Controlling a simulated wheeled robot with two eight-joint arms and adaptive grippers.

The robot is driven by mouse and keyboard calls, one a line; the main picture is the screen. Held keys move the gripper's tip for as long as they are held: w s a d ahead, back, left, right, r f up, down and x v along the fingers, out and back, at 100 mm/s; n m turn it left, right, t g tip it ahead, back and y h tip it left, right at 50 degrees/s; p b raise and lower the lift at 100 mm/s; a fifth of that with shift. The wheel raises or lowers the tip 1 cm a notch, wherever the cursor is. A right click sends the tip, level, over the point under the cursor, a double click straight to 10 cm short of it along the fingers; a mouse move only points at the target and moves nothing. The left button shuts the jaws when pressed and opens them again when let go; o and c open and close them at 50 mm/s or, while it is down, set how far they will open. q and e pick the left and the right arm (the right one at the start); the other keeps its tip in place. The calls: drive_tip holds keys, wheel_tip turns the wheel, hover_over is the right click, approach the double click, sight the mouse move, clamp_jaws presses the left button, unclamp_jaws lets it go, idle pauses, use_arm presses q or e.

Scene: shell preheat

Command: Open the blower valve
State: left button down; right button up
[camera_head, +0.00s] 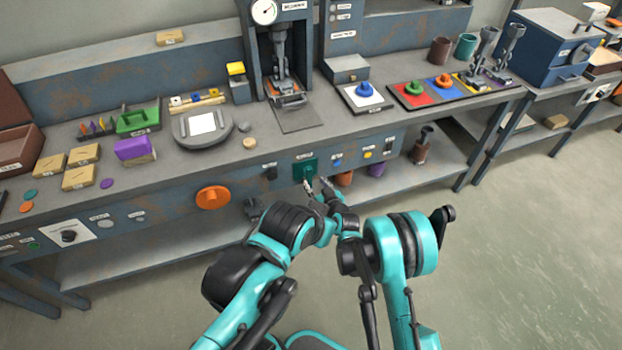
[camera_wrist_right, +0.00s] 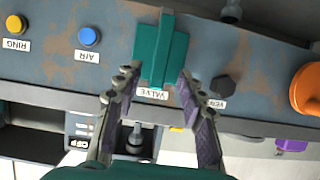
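The blower valve (camera_head: 306,169) is a green handle on a square green plate on the front panel of the bench. In the right wrist view the green valve (camera_wrist_right: 162,50) stands upright, with an upside-down label reading VALVE below it. My right gripper (camera_head: 318,188) is just in front of the valve. In the right wrist view its two fingers (camera_wrist_right: 158,78) are apart, one on each side of the handle's lower end, with a gap showing around the handle. It holds nothing. I cannot make out my left gripper in the head view.
An orange knob (camera_head: 213,197) sits on the panel left of the valve; a dark knob (camera_wrist_right: 222,85) is closer. Blue (camera_wrist_right: 89,36) and yellow (camera_head: 367,154) buttons are on its other side. Trays and blocks cover the benchtop. The floor (camera_head: 520,240) at right is clear.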

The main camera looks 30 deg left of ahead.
drive_tip(key=v, duration=0.4)
drive_tip(key=shift+s+d+r, duration=0.1)
drive_tip(key=shift+s+d, duration=0.05)
drive_tip(key=d+r+m+h, duration=0.2)
drive_tip(key=d+r+h, duration=0.1)
drive_tip(key=d+r, duration=0.75)
drive_tip(key=d+r+m+h, duration=0.2)
drive_tip(key=d+r, duration=0.6)
drive_tip(key=d, duration=0.6)
drive_tip(key=s+d+r+m+g+h, duration=0.1)
drive_tip(key=s+d+m+h, duration=0.4)
drive_tip(key=s+d, duration=1.6)
drive_tip(key=d+r, duration=0.1)
drive_tip(key=d, duration=0.2)
drive_tip(key=shift+s+m+g, duration=0.35)
drive_tip(key=shift+m+g, duration=0.05)
